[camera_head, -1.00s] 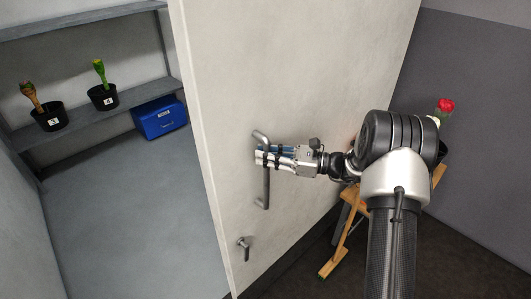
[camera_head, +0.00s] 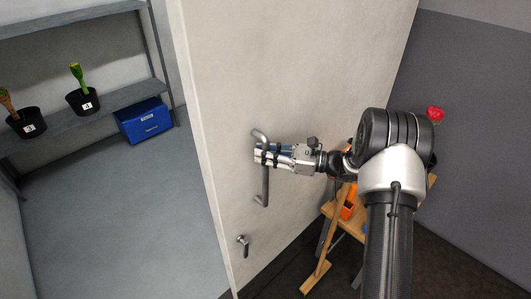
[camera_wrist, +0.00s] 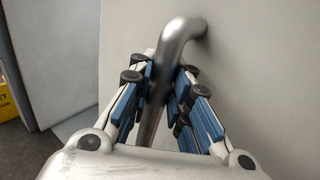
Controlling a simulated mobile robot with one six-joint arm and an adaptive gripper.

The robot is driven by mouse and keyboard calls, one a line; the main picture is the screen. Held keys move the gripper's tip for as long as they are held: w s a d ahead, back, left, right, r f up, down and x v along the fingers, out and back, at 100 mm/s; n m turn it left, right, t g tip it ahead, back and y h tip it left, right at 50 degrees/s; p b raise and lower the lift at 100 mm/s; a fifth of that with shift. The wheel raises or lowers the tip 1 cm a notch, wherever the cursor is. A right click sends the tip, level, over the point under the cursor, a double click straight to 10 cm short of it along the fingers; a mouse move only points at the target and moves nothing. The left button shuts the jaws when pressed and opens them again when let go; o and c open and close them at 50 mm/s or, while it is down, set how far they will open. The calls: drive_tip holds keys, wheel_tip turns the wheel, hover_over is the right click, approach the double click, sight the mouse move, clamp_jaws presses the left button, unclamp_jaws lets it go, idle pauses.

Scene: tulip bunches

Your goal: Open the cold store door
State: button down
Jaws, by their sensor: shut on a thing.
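The cold store door (camera_head: 300,80) is a pale, tall panel standing open, with the store's inside visible to its left. Its grey bar handle (camera_head: 265,185) is upright on the door face. My gripper (camera_head: 262,155) is shut around the upper part of this handle. In the wrist view the handle (camera_wrist: 180,42) runs between the blue-padded fingers of my gripper (camera_wrist: 165,95), and the door face (camera_wrist: 255,60) fills the right side. A small lever (camera_head: 243,241) sits lower on the door.
A yellow sign (camera_wrist: 8,98) shows at the wrist view's left edge.

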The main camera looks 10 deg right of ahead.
drive_tip(key=c, duration=1.5)
unclamp_jaws()
drive_tip(key=shift+s, duration=0.1)
drive_tip(key=v, duration=1.2)
drive_tip(key=shift+r, duration=0.1)
